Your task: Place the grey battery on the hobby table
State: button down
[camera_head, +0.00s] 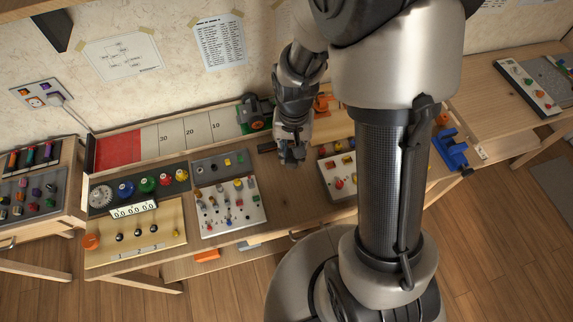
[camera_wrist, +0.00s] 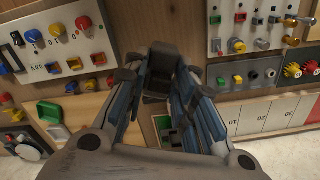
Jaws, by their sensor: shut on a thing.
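My gripper (camera_head: 292,153) is over the middle of the long wooden hobby table (camera_head: 290,190), pointing down. In the wrist view its two fingers (camera_wrist: 163,75) are closed in on a dark grey block, which appears to be the grey battery (camera_wrist: 163,62). The battery sits between the fingertips, and the fingers cover its sides. Whether it touches the table cannot be told. In the head view the battery cannot be made out clearly against the dark gripper.
Switch panels (camera_head: 230,205) stand left of my gripper, and a panel with coloured knobs (camera_head: 340,175) stands right. A numbered strip (camera_head: 180,135) runs along the back. A green compartment box (camera_wrist: 165,130) lies below the fingers in the wrist view. A blue clamp (camera_head: 450,150) is farther right.

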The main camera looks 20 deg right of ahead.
notch_tip(320, 180, down, 18)
jog(key=b, duration=0.5)
jog(key=shift+f+b, duration=0.1)
jog(key=shift+b, duration=0.25)
jog(key=c, duration=1.3)
grip_release()
